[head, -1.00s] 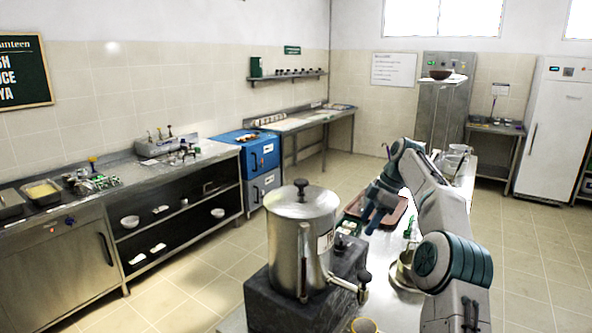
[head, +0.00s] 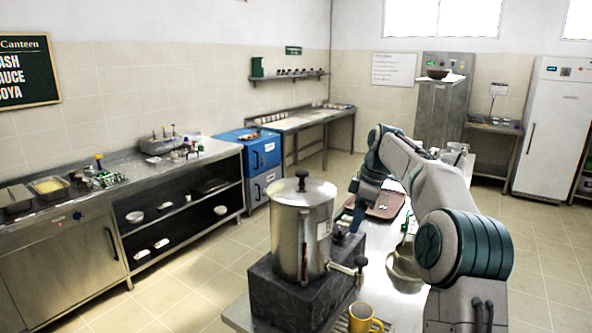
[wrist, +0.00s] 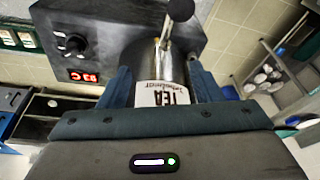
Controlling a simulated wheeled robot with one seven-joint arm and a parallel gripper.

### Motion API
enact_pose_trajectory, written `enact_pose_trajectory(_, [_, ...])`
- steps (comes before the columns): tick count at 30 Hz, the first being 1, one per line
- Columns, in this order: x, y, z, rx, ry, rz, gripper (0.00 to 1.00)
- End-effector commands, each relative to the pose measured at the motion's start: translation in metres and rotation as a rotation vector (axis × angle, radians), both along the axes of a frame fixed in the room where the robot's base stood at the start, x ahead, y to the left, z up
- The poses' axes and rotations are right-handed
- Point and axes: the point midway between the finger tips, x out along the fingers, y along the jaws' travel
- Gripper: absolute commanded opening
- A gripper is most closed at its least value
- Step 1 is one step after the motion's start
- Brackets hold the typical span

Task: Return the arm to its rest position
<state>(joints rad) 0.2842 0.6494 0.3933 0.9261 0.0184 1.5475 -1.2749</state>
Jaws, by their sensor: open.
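My arm is bent over the counter on the right of the head view, with its forearm angled down. My gripper (head: 356,212) hangs behind the steel tea urn, near the brown tray (head: 384,205). In the wrist view my gripper (wrist: 160,75) is open, with one blue finger on each side and nothing held. The urn (head: 303,235), with its TEA label (wrist: 166,94), shows beyond and between the fingers. I cannot tell the exact gap to it.
The urn stands on a dark base (head: 280,295) with a tap at its right. A yellow mug (head: 364,319) is at the counter's front. A steel pot (head: 404,268) sits beside my arm. Open floor (head: 200,285) lies left of the counter.

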Motion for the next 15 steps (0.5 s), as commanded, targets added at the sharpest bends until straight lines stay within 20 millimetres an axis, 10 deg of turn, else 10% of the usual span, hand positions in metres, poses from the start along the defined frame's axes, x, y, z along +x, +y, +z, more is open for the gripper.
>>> enact_pose_trajectory(15, [-0.143, 0.033, 0.025, -0.153, -0.03, -0.501, 0.59])
